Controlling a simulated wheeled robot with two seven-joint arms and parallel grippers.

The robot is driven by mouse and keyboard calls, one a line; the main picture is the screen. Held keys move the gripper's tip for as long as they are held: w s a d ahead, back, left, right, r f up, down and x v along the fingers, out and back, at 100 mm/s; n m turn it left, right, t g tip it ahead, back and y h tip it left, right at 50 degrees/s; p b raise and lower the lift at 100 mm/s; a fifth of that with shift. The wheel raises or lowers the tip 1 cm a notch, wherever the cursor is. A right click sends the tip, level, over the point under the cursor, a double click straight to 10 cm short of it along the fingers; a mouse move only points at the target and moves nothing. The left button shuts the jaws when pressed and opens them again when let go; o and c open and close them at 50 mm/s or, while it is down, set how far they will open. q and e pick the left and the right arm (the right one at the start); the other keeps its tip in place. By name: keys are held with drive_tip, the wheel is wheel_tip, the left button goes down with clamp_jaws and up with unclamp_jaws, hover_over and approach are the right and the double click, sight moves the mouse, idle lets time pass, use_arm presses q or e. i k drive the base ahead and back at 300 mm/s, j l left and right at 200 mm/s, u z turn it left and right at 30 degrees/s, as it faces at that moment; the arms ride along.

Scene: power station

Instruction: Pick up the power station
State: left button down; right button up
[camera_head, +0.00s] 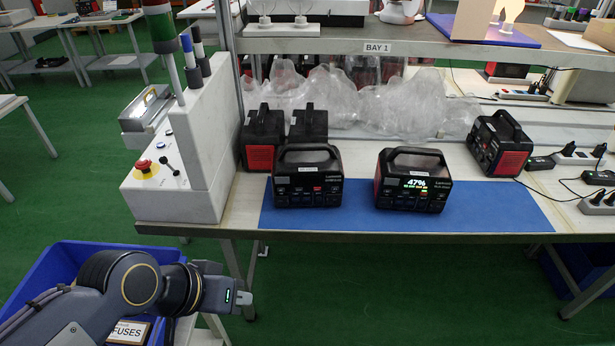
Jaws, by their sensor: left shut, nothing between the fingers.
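Two black power stations with top carry handles stand on the blue mat (500,208) at the front of the bench. The left one (307,180) has a dark front panel with a small red patch. The right one (412,184) has a lit display reading 47%. Another power station (499,145) with a red side stands at the right, behind the mat. Two more, one with a red front (262,140) and one darker (308,126), stand at the back left. My left gripper (243,298) is shut and empty, below and in front of the bench. My right gripper is out of view.
A white control box (200,150) with a red emergency button (144,167) stands at the bench's left end. Clear plastic wrap (370,100) lies behind. Power strips (575,155) and cables lie right. A blue bin (70,262) is beside my left arm.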

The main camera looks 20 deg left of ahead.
sight(313, 170)
drive_tip(key=i+j+u, duration=0.1)
drive_tip(key=u, duration=1.4)
drive_tip(key=i+l+u, duration=0.1)
drive_tip(key=i+l, duration=0.3)
drive_tip(key=i, duration=0.2)
